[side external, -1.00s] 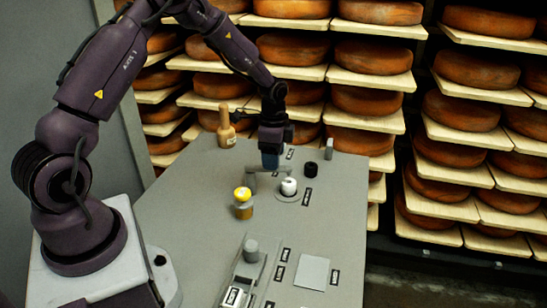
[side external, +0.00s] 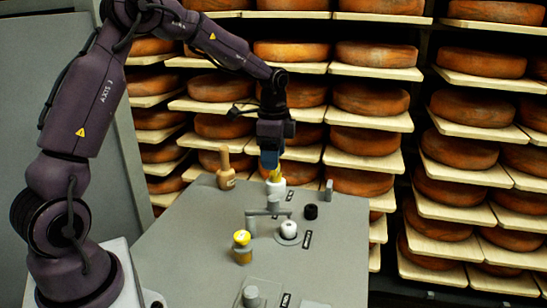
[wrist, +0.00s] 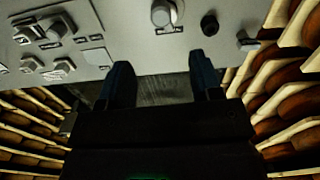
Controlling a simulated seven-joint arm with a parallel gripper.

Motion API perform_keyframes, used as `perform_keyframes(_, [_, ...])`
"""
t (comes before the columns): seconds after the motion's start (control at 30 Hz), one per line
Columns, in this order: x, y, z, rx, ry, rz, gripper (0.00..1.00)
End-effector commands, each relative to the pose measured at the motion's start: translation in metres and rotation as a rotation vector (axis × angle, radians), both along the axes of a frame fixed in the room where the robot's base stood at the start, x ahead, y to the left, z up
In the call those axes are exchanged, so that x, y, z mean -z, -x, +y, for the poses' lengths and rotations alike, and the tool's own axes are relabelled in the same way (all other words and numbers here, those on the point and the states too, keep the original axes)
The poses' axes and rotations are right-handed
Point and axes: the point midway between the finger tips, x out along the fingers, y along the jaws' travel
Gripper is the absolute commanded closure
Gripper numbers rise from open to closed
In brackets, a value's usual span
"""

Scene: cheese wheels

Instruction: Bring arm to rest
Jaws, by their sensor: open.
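My gripper (side external: 269,160) is raised above the far part of the grey table in the side view, pointing down. In the wrist view its two dark fingers stand wide apart with nothing between them (wrist: 161,78). A white cup (side external: 275,188) with something yellow above it shows just below the gripper in the side view. I cannot tell whether the yellow thing touches the fingers. The grey table (side external: 190,250) also lies across the top of the wrist view (wrist: 135,40).
A tan bottle (side external: 226,170), a yellow-topped jar (side external: 242,248), a white ball on a round base (side external: 289,229), a black knob (side external: 311,211) and a grey post (side external: 329,190) stand on the table. Shelves of cheese wheels (side external: 375,97) rise close behind it.

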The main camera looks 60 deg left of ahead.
Motion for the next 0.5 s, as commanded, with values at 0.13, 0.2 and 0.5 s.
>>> perform_keyframes(0.13, [0.000, 0.000, 0.000, -0.043, 0.000, -0.001, 0.41])
perform_keyframes(0.2, [0.003, 0.002, -0.002, -0.107, 0.006, 0.003, 0.41])
perform_keyframes(0.5, [-0.023, 0.062, -0.033, -0.496, -0.024, 0.003, 0.41])
